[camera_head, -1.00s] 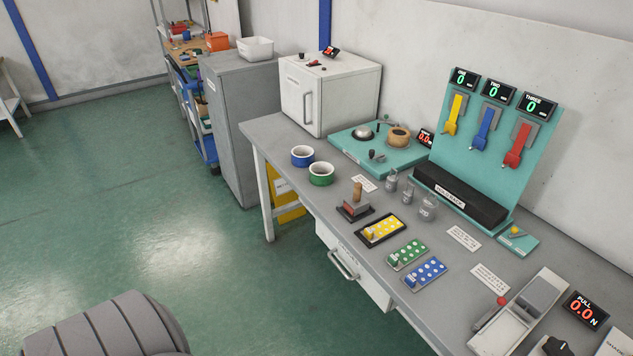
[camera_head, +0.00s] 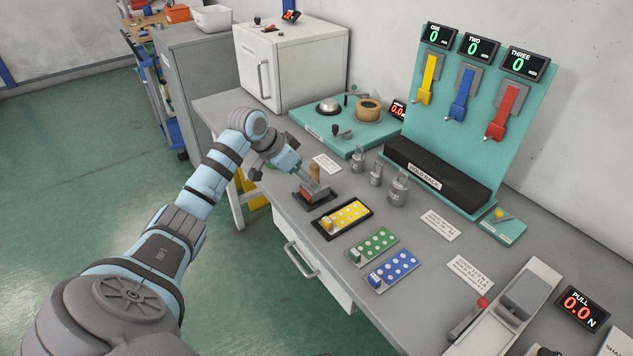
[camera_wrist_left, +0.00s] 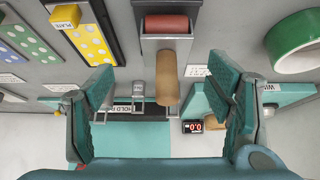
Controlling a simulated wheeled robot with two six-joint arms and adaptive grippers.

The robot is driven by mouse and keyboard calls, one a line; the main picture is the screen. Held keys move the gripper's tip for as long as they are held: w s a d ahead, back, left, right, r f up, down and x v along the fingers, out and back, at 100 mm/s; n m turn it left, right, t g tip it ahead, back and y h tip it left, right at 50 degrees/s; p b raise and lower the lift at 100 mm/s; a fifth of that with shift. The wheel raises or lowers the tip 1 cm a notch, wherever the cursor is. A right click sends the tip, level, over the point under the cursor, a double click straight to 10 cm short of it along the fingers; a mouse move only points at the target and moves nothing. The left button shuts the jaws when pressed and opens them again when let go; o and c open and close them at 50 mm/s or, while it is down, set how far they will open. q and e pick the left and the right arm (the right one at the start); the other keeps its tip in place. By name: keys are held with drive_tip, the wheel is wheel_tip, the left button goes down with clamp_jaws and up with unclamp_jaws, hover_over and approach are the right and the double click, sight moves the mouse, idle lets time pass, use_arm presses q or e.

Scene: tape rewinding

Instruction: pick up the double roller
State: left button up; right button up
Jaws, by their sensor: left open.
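The double roller has an upright wooden handle (camera_head: 315,172) and a reddish roller, and it sits in a dark holder (camera_head: 308,200) on the bench. In the left wrist view its wooden handle (camera_wrist_left: 167,80) and red roller (camera_wrist_left: 166,23) show near the centre. In the left wrist view the jaws (camera_wrist_left: 162,88) are open, with one finger on each side of the handle and gaps between. My right gripper is not in view.
A green tape ring (camera_wrist_left: 295,42) is close by in the left wrist view.

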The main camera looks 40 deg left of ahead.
use_arm(q)
drive_tip(key=x, duration=0.5)
drive_tip(key=b+x, duration=0.1)
drive_tip(key=x, duration=0.1)
drive_tip(key=shift+w+a+f, duration=0.2)
drive_tip(key=shift+w+a, duration=0.1)
drive_tip(key=shift+w, duration=0.05)
drive_tip(key=shift+s+r, duration=0.1)
drive_tip(key=shift+c, duration=0.5)
drive_tip(key=c, duration=1.3)
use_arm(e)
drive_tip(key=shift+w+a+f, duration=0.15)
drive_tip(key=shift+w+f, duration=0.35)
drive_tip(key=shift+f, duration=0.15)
use_arm(q)
drive_tip(key=shift+r, duration=0.1)
